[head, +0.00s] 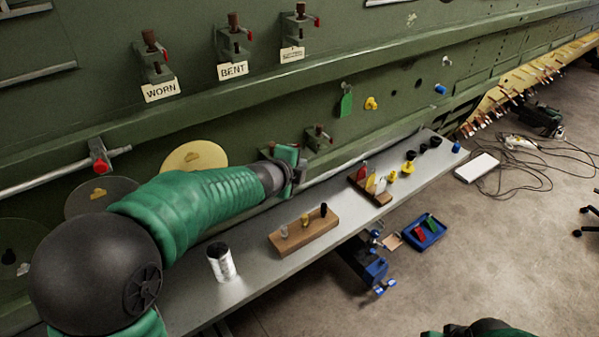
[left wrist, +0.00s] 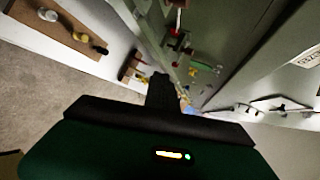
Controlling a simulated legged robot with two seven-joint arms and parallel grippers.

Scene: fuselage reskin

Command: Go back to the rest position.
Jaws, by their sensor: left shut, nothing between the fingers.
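My left arm reaches in from the left in the head view, over the grey shelf (head: 232,290) along the green fuselage wall (head: 215,100). My left gripper (head: 296,168) is near the wall, below the labelled clamps, with its fingers shut and nothing held. In the left wrist view, the shut left gripper (left wrist: 163,90) points along the shelf and wall. My right gripper is out of view; a green and black part at the bottom right of the head view may be my right arm.
Clamps labelled WORN (head: 160,90) and BENT (head: 232,70) hang on the wall. A silver can (head: 221,262), a wooden block (head: 303,234) with small pegs and a rack (head: 370,188) stand on the shelf. A blue tray (head: 425,232) lies lower right. Cables cross the floor.

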